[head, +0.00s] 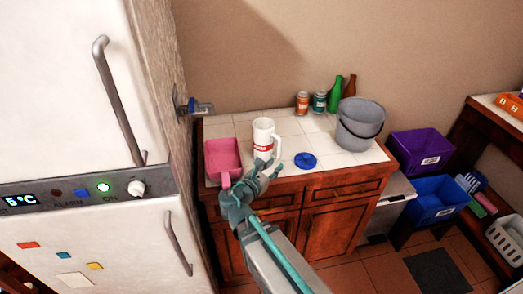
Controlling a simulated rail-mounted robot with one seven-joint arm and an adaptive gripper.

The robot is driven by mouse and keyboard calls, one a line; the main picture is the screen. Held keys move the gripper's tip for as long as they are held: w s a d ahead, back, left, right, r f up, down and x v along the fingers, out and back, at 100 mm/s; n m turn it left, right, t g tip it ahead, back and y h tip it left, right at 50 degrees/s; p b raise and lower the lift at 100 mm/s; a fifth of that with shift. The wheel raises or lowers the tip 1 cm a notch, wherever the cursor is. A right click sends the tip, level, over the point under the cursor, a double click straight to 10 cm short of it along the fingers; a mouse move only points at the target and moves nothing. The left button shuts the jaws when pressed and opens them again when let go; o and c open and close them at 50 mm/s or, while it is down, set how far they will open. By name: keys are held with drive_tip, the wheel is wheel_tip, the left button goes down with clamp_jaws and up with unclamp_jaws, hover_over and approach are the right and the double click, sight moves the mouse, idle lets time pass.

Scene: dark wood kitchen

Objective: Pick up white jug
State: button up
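The white jug (264,132) stands upright on the tiled counter, with a red label low on its side and its handle on the right. My gripper (266,168) is just in front of the jug, at the counter's front edge. Its fingers look spread apart, with nothing seen between them. The fingertips overlap the jug's lower part in the picture, and I cannot tell whether they touch it.
A pink dustpan-like tray (222,158) lies left of the jug. A blue lid (305,160) lies to the right, and a grey bucket (358,126) stands beyond it. Jars (302,102) and a green bottle (335,95) stand behind. A fridge (80,90) is at left.

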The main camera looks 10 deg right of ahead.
sight(279, 146)
drive_tip(key=shift+w+d+r+n+t+y+p, duration=0.15)
drive_tip(key=shift+w+d+r+n+t+p, duration=0.35)
drive_tip(key=shift+w, duration=1)
drive_tip(key=shift+w+d+r+n+t+y+p, duration=0.15)
drive_tip(key=shift+w+d+t+p, duration=0.15)
drive_tip(key=shift+w+d, duration=0.9)
drive_tip(key=shift+w+d+r+n+t+y+p, duration=0.1)
drive_tip(key=shift+w+d+r+n+t+p, duration=0.25)
drive_tip(key=shift+w, duration=1.5)
drive_tip(key=shift+a, duration=0.1)
drive_tip(key=shift+c, duration=0.4)
clamp_jaws()
